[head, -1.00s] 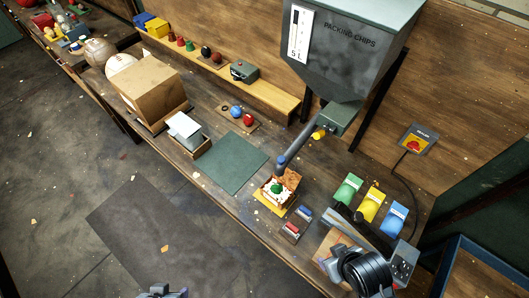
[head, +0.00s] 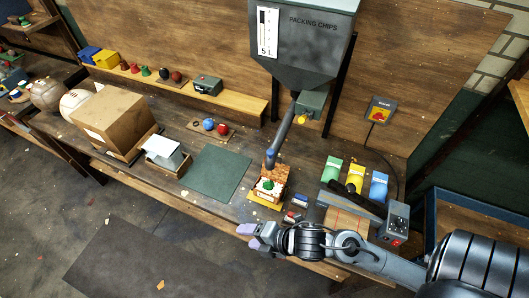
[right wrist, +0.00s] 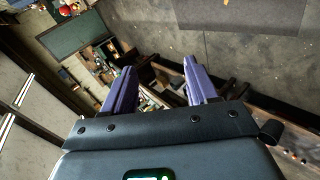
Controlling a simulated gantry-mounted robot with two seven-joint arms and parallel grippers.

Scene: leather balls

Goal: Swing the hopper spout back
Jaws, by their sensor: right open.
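The grey hopper (head: 303,45) marked PACKING CHIPS stands against the back wall. Its grey tubular spout (head: 283,128) slants down and left to a blue end (head: 270,157), over a small open box (head: 277,173) holding white chips and a green item on a yellow mat (head: 255,202). My right gripper (head: 249,236) is open and empty at the bench's front edge, in front of the box and apart from the spout. In the right wrist view its purple fingers (right wrist: 160,80) are spread with nothing between them. My left gripper is out of view.
Green, yellow and blue sloped pieces (head: 354,180) and a control box (head: 398,220) stand right of the box. A green mat (head: 220,171) lies bare to the left. A cardboard box (head: 115,118) and balls (head: 47,95) sit farther left.

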